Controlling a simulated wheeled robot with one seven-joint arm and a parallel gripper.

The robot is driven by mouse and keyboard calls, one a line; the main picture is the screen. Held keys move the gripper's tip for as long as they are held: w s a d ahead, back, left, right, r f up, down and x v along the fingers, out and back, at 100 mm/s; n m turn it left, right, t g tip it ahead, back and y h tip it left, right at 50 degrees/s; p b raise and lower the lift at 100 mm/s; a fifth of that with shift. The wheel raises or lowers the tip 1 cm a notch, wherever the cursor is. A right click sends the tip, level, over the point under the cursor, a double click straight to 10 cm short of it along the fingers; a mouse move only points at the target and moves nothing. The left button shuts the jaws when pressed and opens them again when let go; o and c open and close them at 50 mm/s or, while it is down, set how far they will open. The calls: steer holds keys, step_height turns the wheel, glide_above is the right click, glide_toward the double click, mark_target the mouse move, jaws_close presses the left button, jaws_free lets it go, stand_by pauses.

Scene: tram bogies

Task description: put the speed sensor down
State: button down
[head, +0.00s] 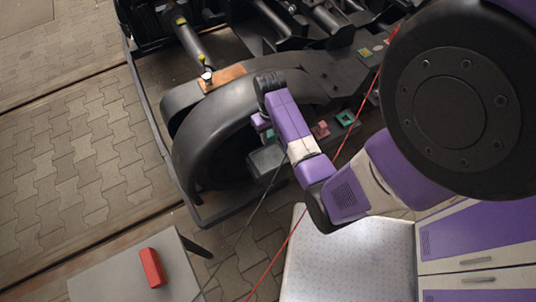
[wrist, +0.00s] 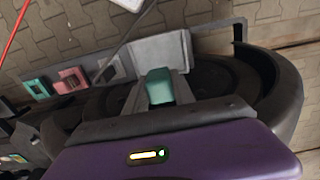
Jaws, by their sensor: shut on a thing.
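The speed sensor appears to be the small teal block (wrist: 160,88) in the middle of the wrist view. My gripper (wrist: 159,94) is shut on it, with a finger on either side. In the head view my gripper (head: 264,128) is over the dark wheel, and a bit of the teal block (head: 270,134) shows beside it. A grey tray-like part (wrist: 160,48) lies just beyond the block in the wrist view. It also shows below my gripper in the head view (head: 266,160). I cannot tell whether the block touches it.
A pink fixture (head: 320,130) and a teal fixture (head: 345,118) sit on the bogie, right of my gripper. Red and dark cables run past my arm. A red block (head: 152,268) lies on a grey table (head: 105,285). A white-topped cabinet (head: 350,265) stands at lower right.

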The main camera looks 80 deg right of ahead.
step_height(320, 180, down, 12)
steer(key=shift+f+b, duration=0.15)
steer(key=shift+b, duration=0.8)
steer(key=shift+f, duration=0.15)
steer(key=c, duration=1.1)
jaws_free()
steer(key=shift+o, duration=0.2)
